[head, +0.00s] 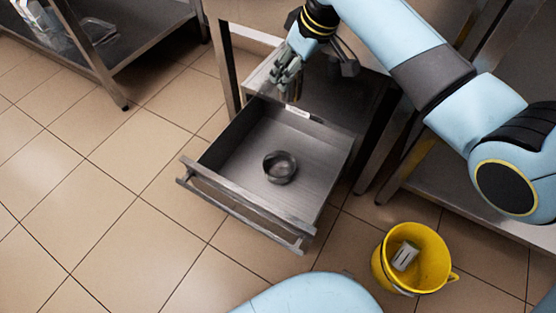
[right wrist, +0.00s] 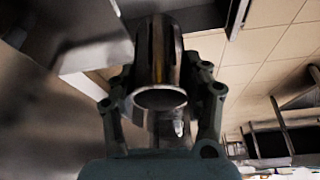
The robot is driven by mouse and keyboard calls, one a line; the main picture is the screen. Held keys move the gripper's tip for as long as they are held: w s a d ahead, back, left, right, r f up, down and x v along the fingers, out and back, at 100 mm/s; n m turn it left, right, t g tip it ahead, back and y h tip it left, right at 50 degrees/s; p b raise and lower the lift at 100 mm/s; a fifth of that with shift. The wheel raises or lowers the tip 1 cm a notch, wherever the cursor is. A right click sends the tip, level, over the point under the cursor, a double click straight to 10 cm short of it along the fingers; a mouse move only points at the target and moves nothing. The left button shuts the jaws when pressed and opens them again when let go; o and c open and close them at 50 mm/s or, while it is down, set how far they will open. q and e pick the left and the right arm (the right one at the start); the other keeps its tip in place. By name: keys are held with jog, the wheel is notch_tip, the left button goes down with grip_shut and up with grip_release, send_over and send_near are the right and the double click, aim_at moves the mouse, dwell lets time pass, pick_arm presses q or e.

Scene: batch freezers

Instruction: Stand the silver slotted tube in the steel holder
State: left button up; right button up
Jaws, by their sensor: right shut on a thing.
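A silver slotted tube (right wrist: 158,62) shows large in the right wrist view, with a dark slot along its side and its open round end facing the camera. My right gripper (right wrist: 163,92) is shut on it, one finger on each side. In the head view my right gripper (head: 287,78) is above the back edge of an open drawer, and I cannot make out the tube clearly there. A round, open steel cup, which looks like the steel holder (head: 280,167), stands inside the drawer, apart from the gripper. My left gripper is not in view.
The steel drawer (head: 213,155) is pulled out, its floor bare around the holder. A yellow bucket (head: 382,262) with a pale object (head: 405,256) inside stands on the tiled floor at lower right. A steel shelf unit (head: 115,85) is at upper left. Floor left of the drawer is clear.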

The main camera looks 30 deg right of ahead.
notch_tip(320, 180, down, 16)
jog(key=w+b, duration=0.1)
jog(key=b, duration=0.7)
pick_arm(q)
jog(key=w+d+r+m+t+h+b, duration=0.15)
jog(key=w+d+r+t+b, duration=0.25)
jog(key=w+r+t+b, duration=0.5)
pick_arm(e)
jog(key=m, duration=0.1)
send_over(279, 171)
notch_tip(279, 171, down, 17)
jog(key=shift+f+b, duration=0.85)
jog(key=shift+b, duration=0.2)
jog(key=shift+f+b, duration=0.5)
jog(key=shift+f, duration=0.1)
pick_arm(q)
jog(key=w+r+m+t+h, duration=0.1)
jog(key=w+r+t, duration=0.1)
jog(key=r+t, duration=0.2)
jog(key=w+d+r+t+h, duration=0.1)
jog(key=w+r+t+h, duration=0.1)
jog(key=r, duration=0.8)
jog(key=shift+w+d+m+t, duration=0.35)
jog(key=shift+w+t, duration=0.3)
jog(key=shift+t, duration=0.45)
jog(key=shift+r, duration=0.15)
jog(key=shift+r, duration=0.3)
pick_arm(e)
jog(key=shift+f, duration=0.3)
